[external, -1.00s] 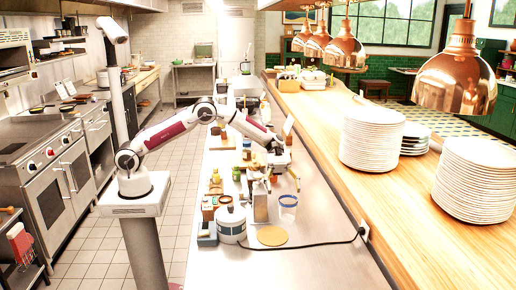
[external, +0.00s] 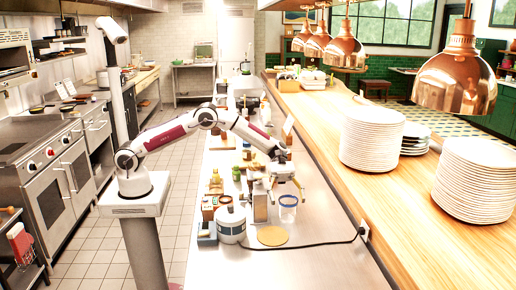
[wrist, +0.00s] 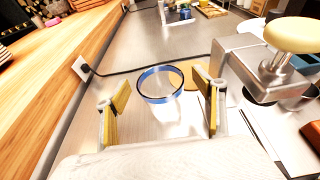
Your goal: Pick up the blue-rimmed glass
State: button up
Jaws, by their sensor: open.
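The blue-rimmed glass (external: 288,213) is clear and stands upright on the steel counter, near a round tan mat. In the wrist view, its blue rim (wrist: 160,101) lies ahead of my gripper, centred in the picture between the two fingers. My gripper (external: 290,184) is just above and behind the glass in the external view. In the wrist view, my gripper (wrist: 162,94) is open, with yellow pads on either side of the rim and gaps visible. I cannot tell how far the fingertips reach down beside the glass.
A steel dispenser (wrist: 262,67) with a cream knob stands close on the right in the wrist view. A white canister (external: 232,229) and several bottles are left of the glass. A black cord (external: 315,242) crosses the counter to an outlet. Plate stacks (external: 371,140) stand on the wooden ledge.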

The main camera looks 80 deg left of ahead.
dwell(0.3)
jog(key=c, duration=1.7)
jog(key=shift+r, duration=0.15)
notch_tip(320, 180, up, 28)
jog(key=shift+f, duration=0.15)
